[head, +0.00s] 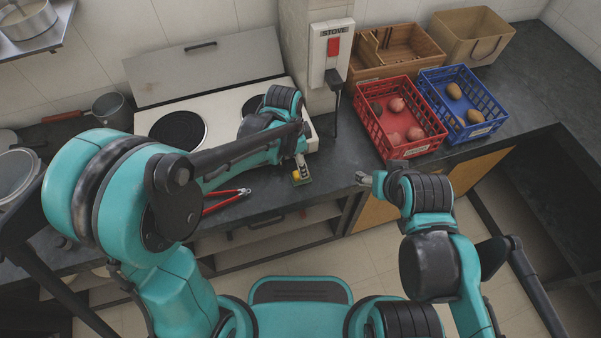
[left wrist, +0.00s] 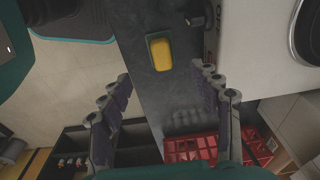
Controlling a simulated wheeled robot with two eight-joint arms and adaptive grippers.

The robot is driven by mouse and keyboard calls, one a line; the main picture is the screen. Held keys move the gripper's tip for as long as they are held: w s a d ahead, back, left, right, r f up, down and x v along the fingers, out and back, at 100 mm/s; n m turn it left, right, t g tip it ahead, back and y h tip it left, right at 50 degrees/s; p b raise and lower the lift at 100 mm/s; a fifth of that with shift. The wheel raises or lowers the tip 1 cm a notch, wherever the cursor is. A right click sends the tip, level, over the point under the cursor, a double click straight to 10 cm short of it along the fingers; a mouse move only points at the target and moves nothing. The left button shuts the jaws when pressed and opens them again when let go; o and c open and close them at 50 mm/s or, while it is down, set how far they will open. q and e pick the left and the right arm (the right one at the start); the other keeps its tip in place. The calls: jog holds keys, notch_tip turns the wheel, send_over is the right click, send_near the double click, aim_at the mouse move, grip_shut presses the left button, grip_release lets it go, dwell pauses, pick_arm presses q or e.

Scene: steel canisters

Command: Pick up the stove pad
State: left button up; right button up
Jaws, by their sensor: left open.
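The stove pad, a small yellow sponge with a dark green edge, lies flat on the dark counter just in front of the stove. In the head view the pad (head: 302,178) is partly hidden by my left gripper (head: 301,168), which points down over it. In the left wrist view the yellow pad (left wrist: 160,53) lies beyond the open, empty fingertips of my left gripper (left wrist: 162,78), roughly between their lines. The height of the gap cannot be told. My right gripper (head: 367,179) is near the counter's front edge, to the right; whether it is open does not show clearly.
The white stove (head: 222,134) stands behind the pad. Red-handled pliers (head: 226,200) lie left of it on the counter. A red crate (head: 392,148) and a blue crate (head: 497,108) hold produce at the right. A stove switch box (head: 330,55) is on the wall.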

aim_at(295, 177)
pick_arm(q)
jog(key=shift+d+f, duration=0.25)
jog(key=shift+f, duration=0.2)
jog(key=shift+d+f+b, duration=0.1)
jog(key=shift+f+b, duration=0.35)
jog(key=shift+f, duration=0.5)
jog(key=f+b, duration=0.1)
jog(key=f, duration=0.1)
jog(key=f+b, duration=0.2)
jog(key=f, duration=0.1)
jog(key=shift+w+f, duration=0.35)
jog(key=shift+w, duration=0.05)
jog(key=shift+r, duration=0.1)
jog(key=c, duration=1.2)
